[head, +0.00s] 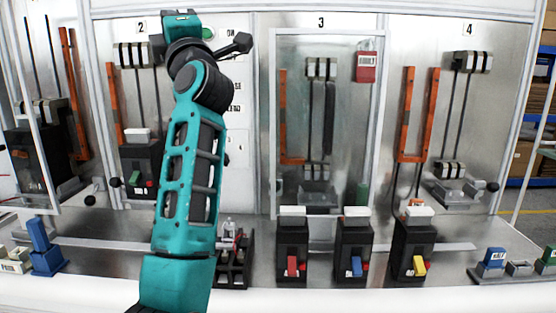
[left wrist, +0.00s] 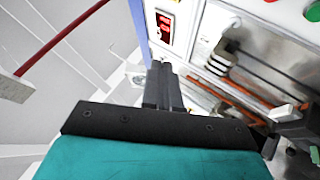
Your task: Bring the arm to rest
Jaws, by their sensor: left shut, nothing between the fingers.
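My left arm (head: 190,170), teal and black, rises from the bottom edge in front of cubicle 2 in the head view. It bends near the top, and I cannot clearly make out its fingers there. In the left wrist view my left gripper (left wrist: 165,88) has its dark fingers together with nothing between them. They point toward a panel with a red rocker switch (left wrist: 165,25), with free air around them; I cannot tell the exact gap. My right gripper is in neither view.
Breakers with red (head: 291,265), blue (head: 356,266) and yellow (head: 419,265) toggles stand on the bench right of my arm. A framed clear door (head: 272,120) fronts cubicle 3, with a red tag (head: 366,67). A black rack (head: 233,270) stands beside the arm. A blue device (head: 40,240) stands left.

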